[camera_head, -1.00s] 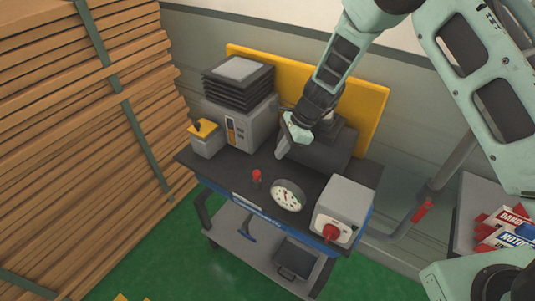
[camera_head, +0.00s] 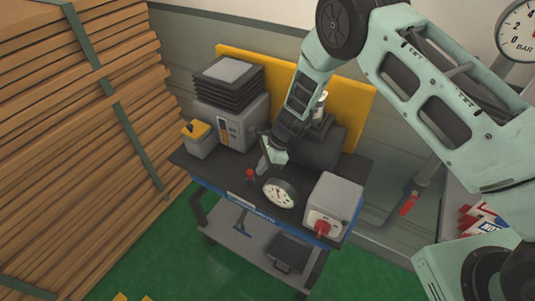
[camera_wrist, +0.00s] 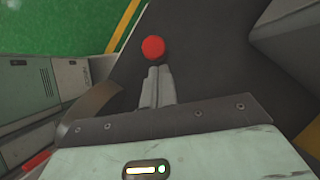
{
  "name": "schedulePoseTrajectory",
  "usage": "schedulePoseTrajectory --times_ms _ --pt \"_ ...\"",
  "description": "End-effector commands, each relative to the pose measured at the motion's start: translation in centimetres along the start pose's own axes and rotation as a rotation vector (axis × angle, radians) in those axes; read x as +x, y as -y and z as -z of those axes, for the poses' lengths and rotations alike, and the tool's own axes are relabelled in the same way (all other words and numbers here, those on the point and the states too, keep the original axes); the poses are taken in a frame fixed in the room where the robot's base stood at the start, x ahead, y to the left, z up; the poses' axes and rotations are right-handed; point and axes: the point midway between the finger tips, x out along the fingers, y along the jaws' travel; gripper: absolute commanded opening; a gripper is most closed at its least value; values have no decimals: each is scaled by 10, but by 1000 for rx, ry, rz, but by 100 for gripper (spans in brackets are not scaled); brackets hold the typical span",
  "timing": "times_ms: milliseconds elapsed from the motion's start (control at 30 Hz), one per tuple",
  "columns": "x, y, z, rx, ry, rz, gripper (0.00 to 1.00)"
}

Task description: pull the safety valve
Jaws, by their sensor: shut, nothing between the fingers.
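A small red knob (camera_head: 250,174), which looks like the safety valve, stands upright near the front edge of the dark cart top. It shows as a round red top in the wrist view (camera_wrist: 153,48). My gripper (camera_head: 263,168) is low over the cart, just right of the knob and behind the round gauge (camera_head: 279,192). In the wrist view its two fingers (camera_wrist: 157,72) are together and empty. Their tips point at the knob, close to it but seemingly apart; the exact gap is hard to tell.
A grey box with a red rotary switch (camera_head: 332,207) stands at the cart's right end. A grey unit (camera_head: 233,118) and a yellow-topped box (camera_head: 199,139) stand at its left. A yellow panel (camera_head: 350,105) stands behind. Stacked planks (camera_head: 80,150) rise on the left.

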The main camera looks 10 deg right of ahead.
Motion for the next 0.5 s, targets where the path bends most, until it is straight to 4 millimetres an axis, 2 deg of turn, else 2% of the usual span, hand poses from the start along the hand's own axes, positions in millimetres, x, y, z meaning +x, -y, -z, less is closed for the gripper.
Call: schedulePoseTrajectory --times_ms 200,500 --pt "16 0 -1 -1 1 -1 0" --pt "19 0 0 -1 1 0 0"
